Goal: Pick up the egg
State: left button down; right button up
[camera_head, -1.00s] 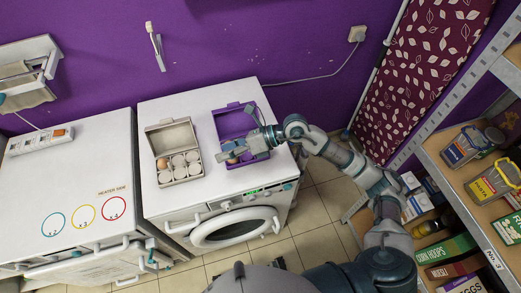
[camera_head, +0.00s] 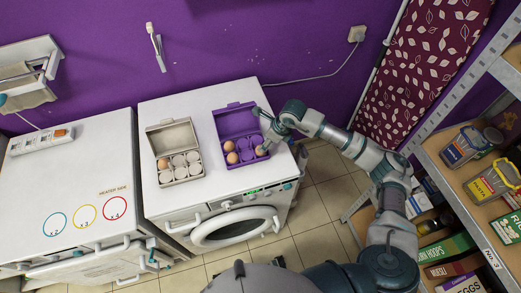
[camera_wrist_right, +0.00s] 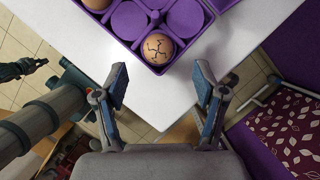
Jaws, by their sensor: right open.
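The purple egg carton (camera_head: 236,122) stands open on the washing machine. It holds brown eggs: one (camera_head: 229,146) at the left, one (camera_head: 232,157) below it, and one (camera_head: 260,150) in the front right corner cup. In the wrist view, the corner egg (camera_wrist_right: 158,48) has dark crack-like lines, and another egg (camera_wrist_right: 96,3) shows at the top edge. My right gripper (camera_wrist_right: 160,82) is open and empty, its fingers apart on either side of the carton's corner, short of the cracked egg. In the head view it (camera_head: 260,129) is at the carton's right side. My left gripper is not seen.
A grey carton (camera_head: 168,133) with a brown egg (camera_head: 162,163) stands left of the purple one. The washing machine top (camera_head: 205,103) is clear around both cartons. A shelf (camera_head: 450,190) with jars and boxes stands at the right.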

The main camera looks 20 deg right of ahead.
jog(key=shift+w+a+f, duration=0.1)
jog(key=shift+a+f, duration=0.1)
jog(key=shift+f, duration=0.4)
jog(key=x, duration=0.3)
jog(key=shift+a+f+p, duration=0.1)
jog(key=shift+f+p, duration=0.2)
jog(key=shift+f, duration=0.05)
jog(key=shift+w+a+f, duration=0.15)
jog(key=shift+w+f, duration=0.05)
jog(key=shift+f, duration=0.2)
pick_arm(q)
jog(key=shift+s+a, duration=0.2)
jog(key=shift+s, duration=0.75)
pick_arm(e)
jog(key=c, duration=1.2)
